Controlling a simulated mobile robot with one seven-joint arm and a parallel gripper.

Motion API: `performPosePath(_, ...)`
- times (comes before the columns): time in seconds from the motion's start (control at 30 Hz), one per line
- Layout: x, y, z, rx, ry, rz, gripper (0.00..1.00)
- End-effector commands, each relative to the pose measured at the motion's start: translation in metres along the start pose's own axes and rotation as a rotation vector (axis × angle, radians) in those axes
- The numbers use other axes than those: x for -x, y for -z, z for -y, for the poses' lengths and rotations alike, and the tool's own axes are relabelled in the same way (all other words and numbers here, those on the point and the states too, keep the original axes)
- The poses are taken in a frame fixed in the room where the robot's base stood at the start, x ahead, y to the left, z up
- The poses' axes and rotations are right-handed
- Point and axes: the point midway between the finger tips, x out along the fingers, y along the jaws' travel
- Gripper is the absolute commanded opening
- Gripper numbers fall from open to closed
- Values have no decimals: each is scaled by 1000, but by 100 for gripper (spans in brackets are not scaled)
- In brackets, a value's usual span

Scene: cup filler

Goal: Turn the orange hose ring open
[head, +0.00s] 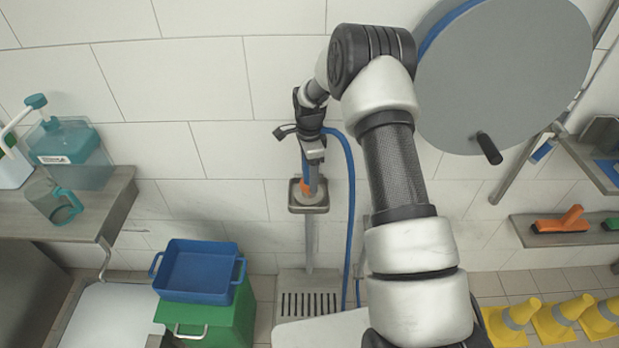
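The orange hose ring (306,187) shows as a small patch of orange at the holder on the tiled wall, mostly hidden behind my gripper. A blue hose (350,185) loops from beside my gripper down to the right of the holder. My gripper (313,172) points down in front of the wall, just above or at the ring. I cannot tell whether its fingers touch the ring or whether they are open or shut. A metal holder (309,208) sits around the lower part, on a vertical pipe.
A large grey reel (515,65) with a black handle is on the wall at right. A blue tub (200,270) on a green crate (215,318) stands below left. A counter (105,208) holds a teal jug and canister. Yellow cones (555,318) stand at right.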

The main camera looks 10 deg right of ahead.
Motion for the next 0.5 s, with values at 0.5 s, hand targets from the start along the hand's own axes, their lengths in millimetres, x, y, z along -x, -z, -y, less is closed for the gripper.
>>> performPosePath(0.5, -17, 0, 0, 0, 1, 1, 58)
